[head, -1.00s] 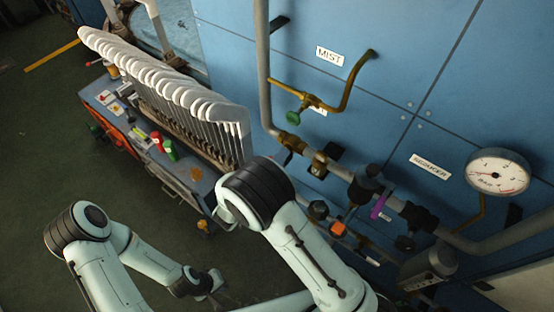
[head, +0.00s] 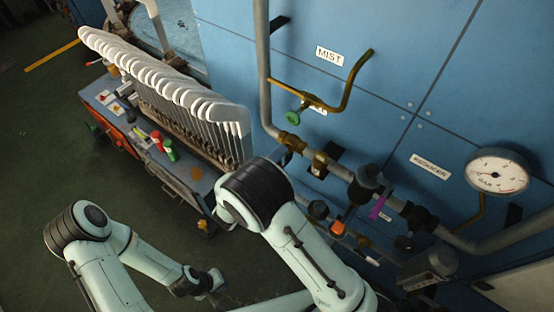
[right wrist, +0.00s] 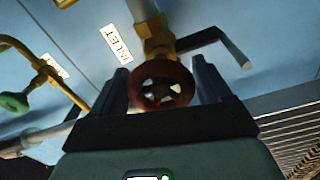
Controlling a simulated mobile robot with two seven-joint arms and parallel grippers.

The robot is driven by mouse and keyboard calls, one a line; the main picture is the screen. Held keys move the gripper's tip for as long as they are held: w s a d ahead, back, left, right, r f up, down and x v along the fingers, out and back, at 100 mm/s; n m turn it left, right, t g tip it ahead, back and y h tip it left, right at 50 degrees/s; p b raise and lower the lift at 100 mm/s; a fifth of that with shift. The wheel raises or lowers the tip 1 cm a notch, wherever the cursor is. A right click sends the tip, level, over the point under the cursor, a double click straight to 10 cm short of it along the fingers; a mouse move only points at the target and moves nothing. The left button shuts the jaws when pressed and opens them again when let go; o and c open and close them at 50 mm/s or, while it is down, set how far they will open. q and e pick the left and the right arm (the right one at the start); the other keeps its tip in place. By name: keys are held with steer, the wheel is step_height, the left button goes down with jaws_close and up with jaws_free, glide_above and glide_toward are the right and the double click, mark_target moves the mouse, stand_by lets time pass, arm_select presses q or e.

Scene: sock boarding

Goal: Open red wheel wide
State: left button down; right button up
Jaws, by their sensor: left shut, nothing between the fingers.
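The red wheel (right wrist: 161,85) is a small spoked handwheel below a brass valve in the right wrist view. My right gripper (right wrist: 162,80) has one dark finger on each side of it. The wheel fills the gap between the fingers and looks held at its rim. In the head view the wheel and my right gripper are hidden behind my right arm. My left gripper (head: 212,285) is low in the head view, away from the pipes, shut and empty.
A brass pipe with a green wheel (head: 293,118) stands out from the blue panel (head: 390,40). A sock rack (head: 180,110) stands at left.

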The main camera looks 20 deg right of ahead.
steer(key=shift+o, duration=0.5)
steer(key=shift+s+a+f, duration=0.1)
steer(key=shift+s+a, duration=0.15)
steer(key=shift+a, duration=0.05)
arm_select(q)
steer(key=shift+g, duration=0.3)
steer(key=shift+s+f+b, duration=1.2)
steer(key=shift+s+f, duration=0.35)
steer(key=shift+s, duration=0.25)
arm_select(e)
steer(key=v, duration=1.2)
steer(key=shift+s+a, duration=0.25)
steer(key=shift+a, duration=0.05)
